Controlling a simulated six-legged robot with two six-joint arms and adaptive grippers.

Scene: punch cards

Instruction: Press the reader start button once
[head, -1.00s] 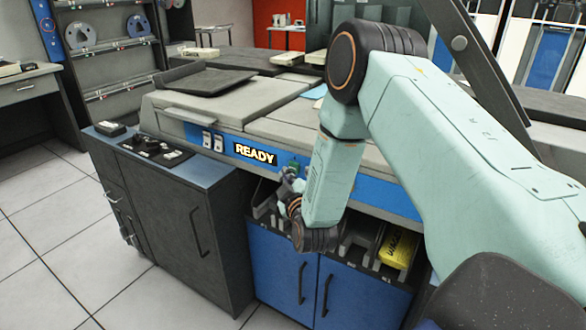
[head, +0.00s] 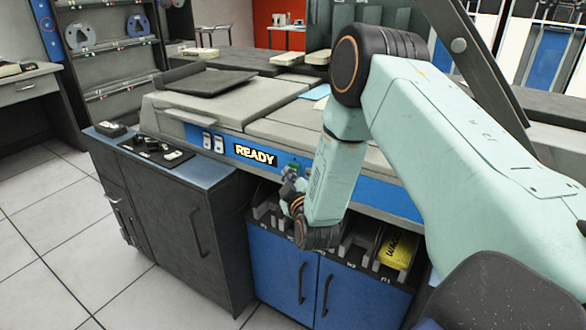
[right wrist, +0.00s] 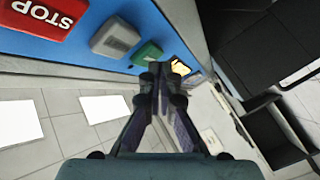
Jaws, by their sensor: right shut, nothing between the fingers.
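The reader's blue front panel (head: 228,148) carries a lit READY sign (head: 256,154). In the right wrist view, a red STOP button (right wrist: 45,16), a grey button (right wrist: 115,38) and a green button (right wrist: 147,54) stand in a row on the blue panel. No lettering is readable on the green button. My right gripper (right wrist: 164,72) is shut and empty, its tips close beside the green button; I cannot tell if they touch it. In the head view my right gripper (head: 289,176) is at the panel just right of READY, mostly covering the buttons. My left gripper is out of view.
Below the panel is an open shelf with dark dividers and a yellow item (head: 399,249), above blue cabinet doors (head: 283,268). A dark cabinet (head: 170,215) with a small control box on top stands to the left. The tiled floor in front is clear.

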